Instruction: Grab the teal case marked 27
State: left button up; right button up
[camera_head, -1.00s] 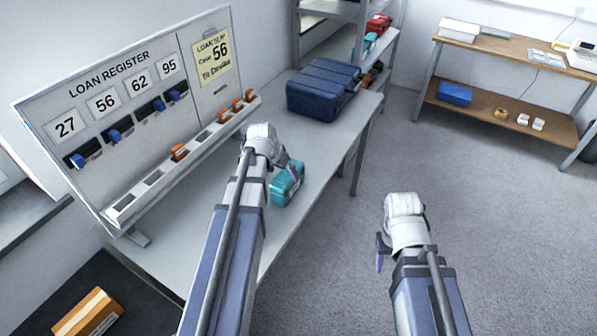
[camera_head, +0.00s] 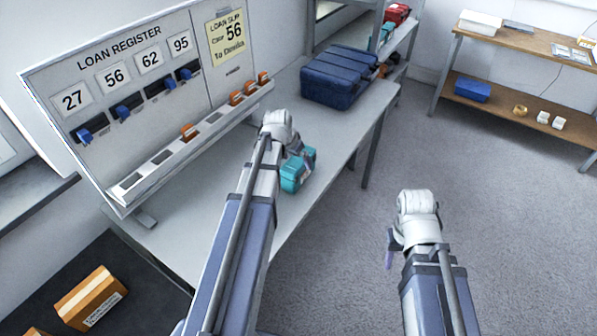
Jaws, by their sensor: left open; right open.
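A small teal case (camera_head: 298,172) sits on the grey table near its front edge. No number can be read on it from here. My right gripper (camera_head: 391,253) is open and empty over the floor, to the right of the table. Another teal case (camera_head: 382,36) is on the shelf at the back, too small to read.
A loan register board (camera_head: 140,85) with numbers 27, 56, 62 and 95 stands along the table's back. A yellow slip (camera_head: 226,39) on it shows 56. A large blue case (camera_head: 343,77) is at the table's far end. Cardboard boxes (camera_head: 90,297) lie lower left. The floor at right is clear.

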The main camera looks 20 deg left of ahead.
pick_arm(q)
jog(key=b+x, duration=0.2)
jog(key=x, duration=0.2)
jog(key=shift+w+b, duration=0.1)
jog(key=shift+b, duration=0.3)
jog(key=shift+r, duration=0.1)
jog(key=shift+c, duration=0.5)
grip_shut()
